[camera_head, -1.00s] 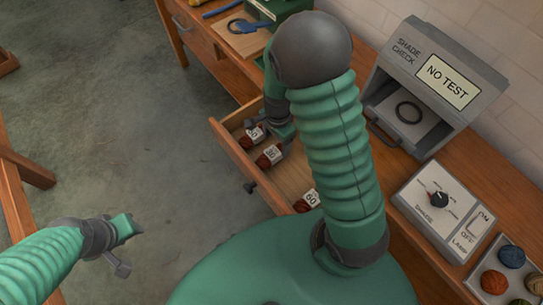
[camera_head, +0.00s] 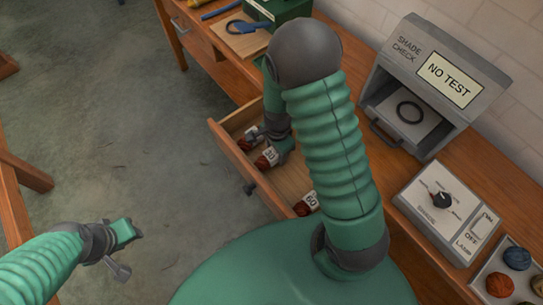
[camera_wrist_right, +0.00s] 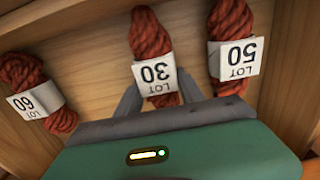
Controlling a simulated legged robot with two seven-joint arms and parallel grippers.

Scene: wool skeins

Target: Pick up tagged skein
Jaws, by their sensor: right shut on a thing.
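An open wooden drawer (camera_head: 222,131) holds three red skeins with white paper tags. The skein tagged LOT 30 (camera_wrist_right: 150,36) is in the middle of the right wrist view, and it shows in the head view (camera_head: 262,162). My right gripper (camera_wrist_right: 158,88) is shut on this skein, one finger on each side of its tag. The LOT 50 skein (camera_wrist_right: 229,18) lies beside it at the right, and the LOT 60 skein (camera_wrist_right: 60,122) at the left, also in the head view (camera_head: 301,209). My left gripper (camera_head: 132,232) is away from the drawer over the floor; its jaws are unclear.
The drawer walls stand close around the skeins. On the bench are a grey shade check box (camera_head: 425,75) marked NO TEST, a lamp control panel (camera_head: 447,208) and a tray of wool balls (camera_head: 513,270). A green box (camera_head: 280,10) stands at the back.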

